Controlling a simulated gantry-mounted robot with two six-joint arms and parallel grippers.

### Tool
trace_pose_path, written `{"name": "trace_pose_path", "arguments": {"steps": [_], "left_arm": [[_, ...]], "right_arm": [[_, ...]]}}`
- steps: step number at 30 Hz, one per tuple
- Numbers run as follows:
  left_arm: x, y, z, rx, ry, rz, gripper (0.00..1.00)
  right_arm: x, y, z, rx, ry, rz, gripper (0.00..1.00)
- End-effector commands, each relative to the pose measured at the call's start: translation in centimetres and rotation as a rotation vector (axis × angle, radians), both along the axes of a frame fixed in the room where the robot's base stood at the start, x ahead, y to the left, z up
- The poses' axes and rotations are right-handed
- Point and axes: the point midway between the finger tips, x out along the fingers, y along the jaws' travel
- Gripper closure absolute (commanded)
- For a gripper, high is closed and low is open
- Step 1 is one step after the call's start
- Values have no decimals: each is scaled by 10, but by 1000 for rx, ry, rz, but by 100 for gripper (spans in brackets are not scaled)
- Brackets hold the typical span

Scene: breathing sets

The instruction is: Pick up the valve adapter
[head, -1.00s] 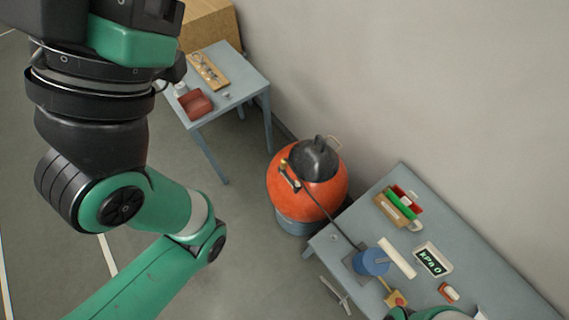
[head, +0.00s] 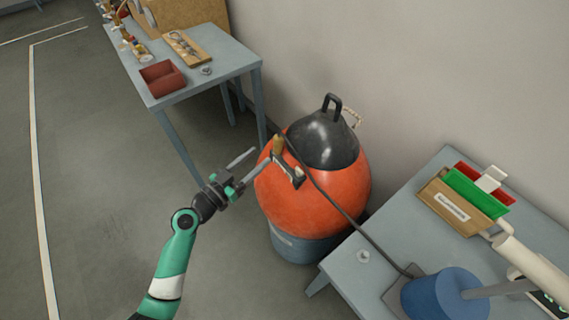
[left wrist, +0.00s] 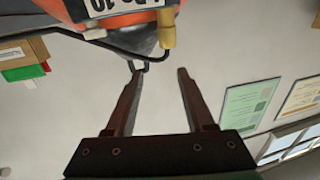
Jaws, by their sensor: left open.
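Nothing is clearly marked as the valve adapter. A brass-coloured fitting (head: 278,146) sits at the upper left side of the orange tank (head: 325,190), by a dark hose; in the left wrist view a tan fitting (left wrist: 166,28) shows under the tank's label. Small grey round parts lie on the left table (head: 206,71) and the right table (head: 363,256); I cannot tell whether either is the adapter. My left gripper (head: 259,158) is open and empty beside the tank, its fingers toward the fitting; it also shows in the left wrist view (left wrist: 160,72). My right gripper is out of view.
The left table (head: 228,60) holds a red bin (head: 163,78) and a tool board (head: 187,48). The right table (head: 415,215) holds a blue cylinder (head: 445,295) and card folders (head: 465,198). The hose (head: 335,203) runs from tank to right table. Floor at left is clear.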

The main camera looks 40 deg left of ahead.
Motion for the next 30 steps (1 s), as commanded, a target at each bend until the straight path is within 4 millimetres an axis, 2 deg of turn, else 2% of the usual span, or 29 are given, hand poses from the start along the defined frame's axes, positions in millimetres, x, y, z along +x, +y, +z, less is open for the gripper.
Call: {"name": "trace_pose_path", "arguments": {"steps": [1,2,8,11,18,26,30], "left_arm": [[-4,6,-23,-4,7,15,46],[-6,8,-26,-5,9,22,46],[-5,13,-23,-3,8,30,46],[6,13,-23,-3,7,28,46],[51,14,-23,-3,7,27,46],[63,14,-24,-2,7,29,46],[87,14,-29,-2,6,27,46]], "right_arm": [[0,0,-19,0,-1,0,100],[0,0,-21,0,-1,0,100],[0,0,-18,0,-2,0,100],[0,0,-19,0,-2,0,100],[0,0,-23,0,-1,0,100],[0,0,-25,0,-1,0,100],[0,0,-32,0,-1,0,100]]}}
